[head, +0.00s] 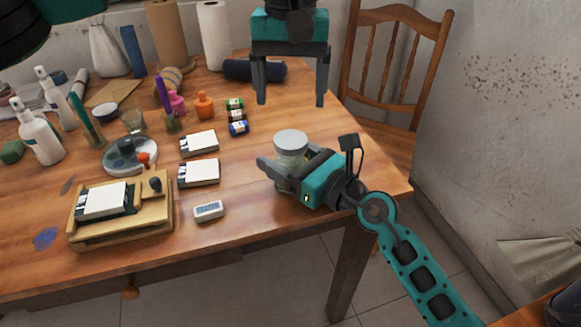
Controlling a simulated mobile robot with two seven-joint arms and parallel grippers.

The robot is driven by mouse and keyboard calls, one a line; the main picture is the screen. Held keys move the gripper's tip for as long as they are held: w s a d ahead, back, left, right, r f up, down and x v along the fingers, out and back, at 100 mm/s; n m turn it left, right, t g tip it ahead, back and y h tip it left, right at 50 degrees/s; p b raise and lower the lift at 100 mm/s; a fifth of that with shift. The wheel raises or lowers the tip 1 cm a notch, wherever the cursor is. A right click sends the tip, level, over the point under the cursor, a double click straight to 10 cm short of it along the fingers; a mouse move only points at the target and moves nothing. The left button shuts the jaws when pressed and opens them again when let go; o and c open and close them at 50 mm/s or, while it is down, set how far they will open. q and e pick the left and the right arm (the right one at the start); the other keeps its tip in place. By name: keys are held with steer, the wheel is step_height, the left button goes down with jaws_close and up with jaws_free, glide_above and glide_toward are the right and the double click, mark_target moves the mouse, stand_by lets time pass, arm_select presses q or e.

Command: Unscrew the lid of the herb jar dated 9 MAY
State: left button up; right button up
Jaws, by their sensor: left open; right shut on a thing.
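The herb jar (290,158) stands upright near the right front corner of the wooden table, with a pale grey lid (291,141) on top. My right gripper (276,173) is shut on the jar's body, below the lid, and covers part of it. No date can be read on the jar from this view. My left gripper (290,100) is open and empty, its fingers pointing down above and behind the jar, apart from the lid.
Small card boxes (199,143), a small digital device (209,211) and a wooden press (120,210) lie left of the jar. Small labelled rolls (238,128) and a dark roll (254,70) lie behind. A wooden chair (392,60) stands beyond the table's right edge.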

mark_target(291, 139)
steer(key=shift+c, duration=1.4)
arm_select(q)
steer(key=shift+m, duration=0.7)
arm_select(e)
jaws_close()
arm_select(q)
steer(key=m, duration=0.2)
steer(key=shift+m, duration=0.4)
steer(key=shift+f, duration=0.25)
step_height(291, 139, down, 8)
steer(key=shift+r, duration=0.25)
steer(key=shift+c, duration=0.2)
